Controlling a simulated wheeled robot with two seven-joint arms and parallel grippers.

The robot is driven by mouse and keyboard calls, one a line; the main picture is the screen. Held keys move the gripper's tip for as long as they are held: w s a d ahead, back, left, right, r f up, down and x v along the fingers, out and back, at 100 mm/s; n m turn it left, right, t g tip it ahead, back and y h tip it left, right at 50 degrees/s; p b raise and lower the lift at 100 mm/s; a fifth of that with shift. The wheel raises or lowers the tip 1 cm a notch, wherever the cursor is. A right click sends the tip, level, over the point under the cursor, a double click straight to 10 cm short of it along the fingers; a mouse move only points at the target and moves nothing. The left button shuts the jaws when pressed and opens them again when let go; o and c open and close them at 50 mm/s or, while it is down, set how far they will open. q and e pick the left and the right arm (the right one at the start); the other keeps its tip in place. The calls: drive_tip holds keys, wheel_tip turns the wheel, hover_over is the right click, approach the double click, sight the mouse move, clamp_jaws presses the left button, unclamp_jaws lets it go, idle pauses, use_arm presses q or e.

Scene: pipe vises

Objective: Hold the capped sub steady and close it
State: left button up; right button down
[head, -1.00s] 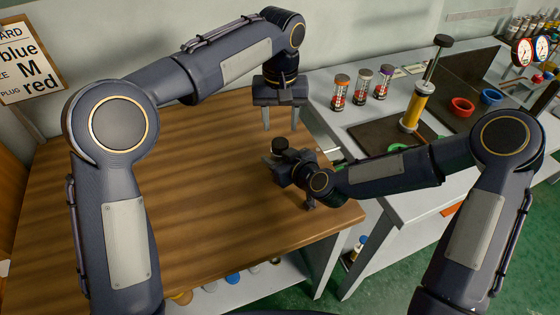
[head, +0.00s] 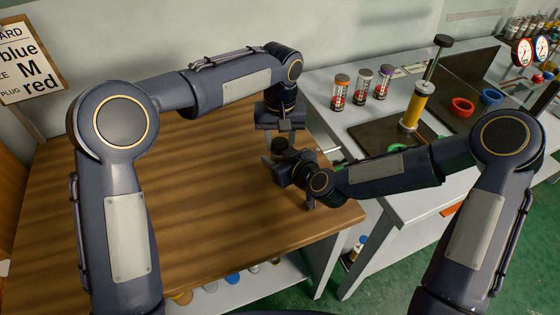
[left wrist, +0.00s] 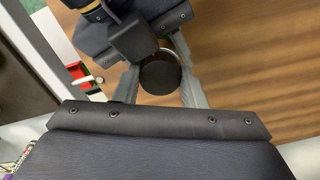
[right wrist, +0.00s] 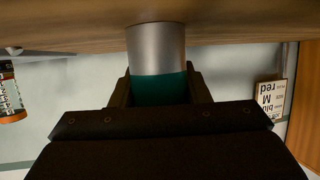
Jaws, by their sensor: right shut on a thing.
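A round black cap (left wrist: 160,77) shows from above in the left wrist view. My left gripper (left wrist: 160,70) points down with its fingers open, one on each side of the cap. I cannot tell whether they touch it. In the head view my left gripper (head: 282,148) is just above my right gripper (head: 296,172), and the sub's body is hidden.
The wooden table (head: 200,220) is clear to the left. On the bench at right stand several capped jars (head: 361,88), a yellow cylinder with a rod (head: 414,105), a red bowl (head: 462,106) and a blue bowl (head: 490,97).

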use_arm(q)
drive_tip(key=shift+c, duration=1.2)
drive_tip(key=o, duration=1.1)
drive_tip(key=shift+r, duration=2.3)
drive_tip(key=o, duration=0.5)
wheel_tip(320, 180, up, 12)
